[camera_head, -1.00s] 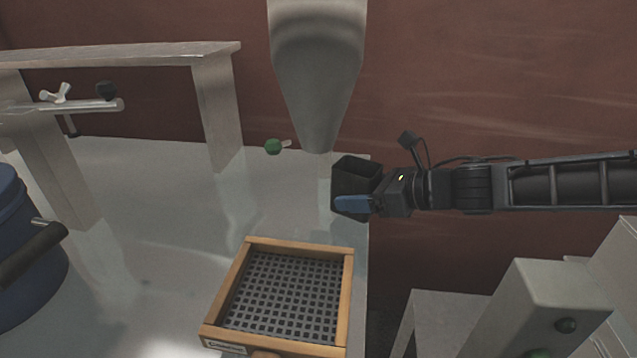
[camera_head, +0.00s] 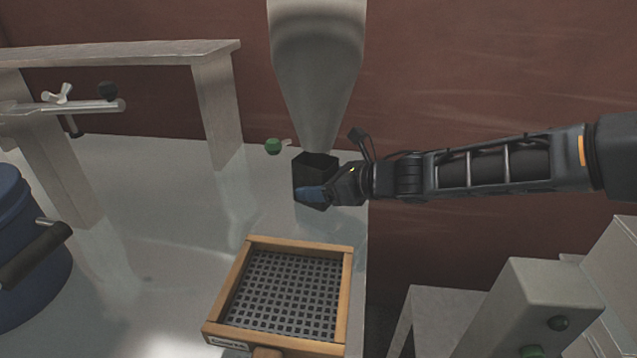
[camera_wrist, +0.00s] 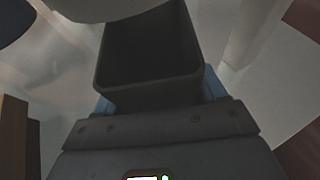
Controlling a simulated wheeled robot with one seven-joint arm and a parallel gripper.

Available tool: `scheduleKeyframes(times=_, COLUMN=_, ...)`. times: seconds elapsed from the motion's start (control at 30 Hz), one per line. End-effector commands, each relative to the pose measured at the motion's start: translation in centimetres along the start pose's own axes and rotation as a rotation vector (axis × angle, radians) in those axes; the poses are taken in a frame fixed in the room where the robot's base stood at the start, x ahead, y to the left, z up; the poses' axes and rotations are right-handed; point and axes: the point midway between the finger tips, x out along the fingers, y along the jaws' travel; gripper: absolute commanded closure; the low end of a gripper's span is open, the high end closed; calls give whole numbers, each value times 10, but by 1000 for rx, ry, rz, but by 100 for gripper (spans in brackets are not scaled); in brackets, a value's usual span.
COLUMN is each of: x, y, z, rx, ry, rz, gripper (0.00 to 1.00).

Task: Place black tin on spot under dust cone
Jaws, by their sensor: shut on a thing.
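The black tin (camera_head: 316,166) is an open-topped dark box in the head view, just below the tip of the grey dust cone (camera_head: 318,75). My gripper (camera_head: 312,194) is shut on the tin, with a blue finger along its near side. The tin looks upright, at or close above the metal table; I cannot tell whether it touches. In the wrist view the tin (camera_wrist: 150,60) fills the upper middle with its open mouth showing, and the pale cone (camera_wrist: 105,8) covers part of its far rim. The spot under the cone is not visible.
A wooden-framed sieve (camera_head: 347,290) lies on the table (camera_head: 150,235) in front of the tin. A green knob (camera_head: 273,146) is left of the cone tip. A metal frame (camera_head: 218,120) and blue drum (camera_head: 25,260) stand left. The table's right edge is close to the tin.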

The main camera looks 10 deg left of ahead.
Motion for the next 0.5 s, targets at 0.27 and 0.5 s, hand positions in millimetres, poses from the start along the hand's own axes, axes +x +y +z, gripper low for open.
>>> scheduleKeyframes(times=0.27, x=1, y=0, z=-4, rx=1, ry=-1, rz=0, gripper=26)
scheduleKeyframes(times=0.5, x=1, y=0, z=-4, rx=1, ry=0, rz=0, gripper=4)
